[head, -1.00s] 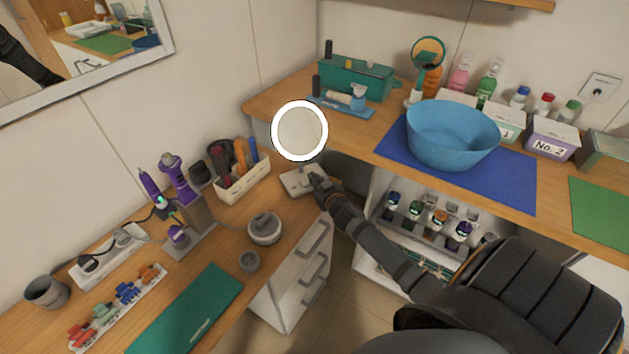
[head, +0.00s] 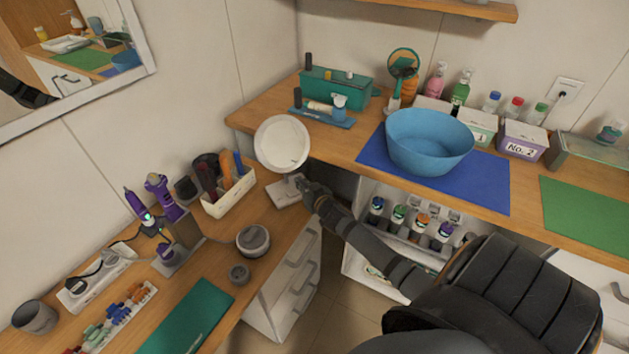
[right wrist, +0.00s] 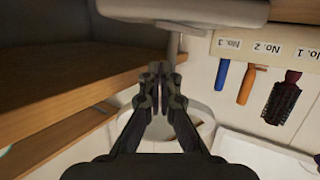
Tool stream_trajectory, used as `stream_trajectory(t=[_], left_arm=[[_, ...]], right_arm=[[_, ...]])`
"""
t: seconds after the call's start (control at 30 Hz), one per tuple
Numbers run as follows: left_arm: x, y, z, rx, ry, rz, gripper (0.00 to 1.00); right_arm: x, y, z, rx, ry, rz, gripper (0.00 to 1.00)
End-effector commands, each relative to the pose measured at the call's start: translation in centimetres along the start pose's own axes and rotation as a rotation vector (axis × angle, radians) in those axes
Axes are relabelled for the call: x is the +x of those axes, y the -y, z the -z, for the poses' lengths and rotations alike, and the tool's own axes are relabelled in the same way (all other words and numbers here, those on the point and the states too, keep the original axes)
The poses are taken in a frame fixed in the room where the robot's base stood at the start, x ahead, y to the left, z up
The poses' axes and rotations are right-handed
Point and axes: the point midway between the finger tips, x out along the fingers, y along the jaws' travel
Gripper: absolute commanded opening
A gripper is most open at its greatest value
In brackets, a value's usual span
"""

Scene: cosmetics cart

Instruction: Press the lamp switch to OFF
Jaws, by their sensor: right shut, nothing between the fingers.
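The lamp (head: 282,145) stands at the corner end of the left desk, with a round head, a short stem and a pale base (head: 284,192). Its ring looks white and unlit. My right gripper (head: 303,183) is shut and empty, its fingertips close beside the base and stem. The right wrist view looks upside down: the base (right wrist: 185,10) is at the top, the stem runs down, and the round head (right wrist: 205,112) shows behind my fingers (right wrist: 160,72). I cannot make out the switch or tell whether the fingertips touch it. My left gripper is out of view.
A holder of brushes (head: 232,201) stands left of the lamp. A round lidded jar (head: 253,241) is in front. The right counter holds a blue basin (head: 428,142) on a blue mat and a blue stand (head: 322,116). A wooden counter edge (right wrist: 85,90) runs near my right gripper.

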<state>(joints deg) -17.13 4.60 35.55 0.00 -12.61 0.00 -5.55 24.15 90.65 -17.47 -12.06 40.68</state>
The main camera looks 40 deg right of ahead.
Motion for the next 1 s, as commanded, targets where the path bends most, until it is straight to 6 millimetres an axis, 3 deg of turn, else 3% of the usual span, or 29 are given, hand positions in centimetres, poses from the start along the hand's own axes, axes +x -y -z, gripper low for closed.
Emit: stream_trajectory(t=[0.03, 0.1, 0.2, 0.4, 0.6, 1.0], left_arm=[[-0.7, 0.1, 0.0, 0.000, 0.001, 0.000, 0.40], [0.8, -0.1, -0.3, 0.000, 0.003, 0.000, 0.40], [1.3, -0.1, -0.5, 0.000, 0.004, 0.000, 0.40], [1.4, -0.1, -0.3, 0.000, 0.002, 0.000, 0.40], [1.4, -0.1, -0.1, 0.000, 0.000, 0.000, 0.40], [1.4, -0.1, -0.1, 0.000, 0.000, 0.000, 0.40]], right_arm=[[-0.7, -0.2, 0.8, -0.004, 0.002, 0.001, 0.00], [-2.5, -0.1, -0.1, -0.009, 0.002, 0.003, 0.00], [-5.0, -0.2, 0.1, -0.010, 0.001, 0.004, 0.00], [-8.6, -0.5, 0.4, -0.008, 0.003, 0.001, 0.00], [-10.0, -0.4, 0.6, -0.002, -0.002, 0.001, 0.00], [-10.0, -0.5, 0.6, 0.000, -0.003, 0.000, 0.00]])
